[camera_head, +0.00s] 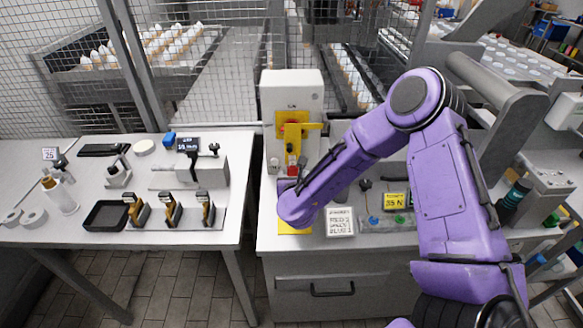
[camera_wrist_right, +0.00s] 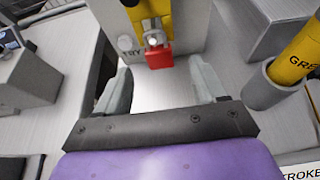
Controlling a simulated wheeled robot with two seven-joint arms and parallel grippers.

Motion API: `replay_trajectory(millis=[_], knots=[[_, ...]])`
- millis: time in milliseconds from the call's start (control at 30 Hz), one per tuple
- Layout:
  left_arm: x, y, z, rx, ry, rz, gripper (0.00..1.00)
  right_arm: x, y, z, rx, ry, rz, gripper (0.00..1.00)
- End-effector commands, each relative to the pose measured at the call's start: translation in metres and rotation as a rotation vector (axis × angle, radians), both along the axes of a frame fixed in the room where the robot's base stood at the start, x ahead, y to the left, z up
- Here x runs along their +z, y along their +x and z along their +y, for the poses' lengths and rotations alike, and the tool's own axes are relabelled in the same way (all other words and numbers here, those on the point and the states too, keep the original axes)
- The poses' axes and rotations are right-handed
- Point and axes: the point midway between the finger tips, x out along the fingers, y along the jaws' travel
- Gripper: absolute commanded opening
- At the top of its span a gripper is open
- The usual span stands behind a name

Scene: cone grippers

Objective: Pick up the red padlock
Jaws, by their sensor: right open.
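The red padlock (camera_wrist_right: 159,58) hangs by its shackle from a yellow part on the front of a grey box, in the right wrist view. It also shows small in the head view (camera_head: 293,171), just beyond my right wrist. My right gripper (camera_wrist_right: 160,82) is open, with its two grey fingers apart on either side below the padlock. Nothing is between the fingertips, and the padlock lies ahead of them. In the head view my purple right arm hides most of the right gripper. My left gripper is not in view.
A yellow cylinder in a grey cup (camera_wrist_right: 280,80) stands close to the right finger. A white sign (camera_head: 340,222) and a yellow display (camera_head: 396,201) are on the right bench. A left table (camera_head: 100,232) holds a black tray (camera_head: 106,216) and several tools. A floor gap separates the benches.

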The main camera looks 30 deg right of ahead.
Motion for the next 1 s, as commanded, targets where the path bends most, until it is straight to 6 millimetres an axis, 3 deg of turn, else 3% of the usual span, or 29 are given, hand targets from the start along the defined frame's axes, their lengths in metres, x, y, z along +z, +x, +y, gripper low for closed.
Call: replay_trajectory(millis=[167,300,533,700,733,1000], knots=[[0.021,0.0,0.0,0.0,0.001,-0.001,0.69,-0.012,0.023,-0.013,0.003,-0.004,0.004,0.7],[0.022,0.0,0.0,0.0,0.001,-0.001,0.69,-0.021,0.037,-0.021,0.004,-0.002,0.002,0.7],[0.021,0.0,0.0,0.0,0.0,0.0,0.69,-0.024,0.04,-0.02,0.007,-0.001,0.002,0.7],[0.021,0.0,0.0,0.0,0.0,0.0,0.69,-0.024,0.039,-0.02,0.007,-0.001,0.002,0.15],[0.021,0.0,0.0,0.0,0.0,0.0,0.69,-0.024,0.039,-0.02,0.007,-0.001,0.002,0.08],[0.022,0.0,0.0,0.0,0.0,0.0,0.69,-0.021,0.039,-0.019,0.008,-0.001,0.002,0.08]])
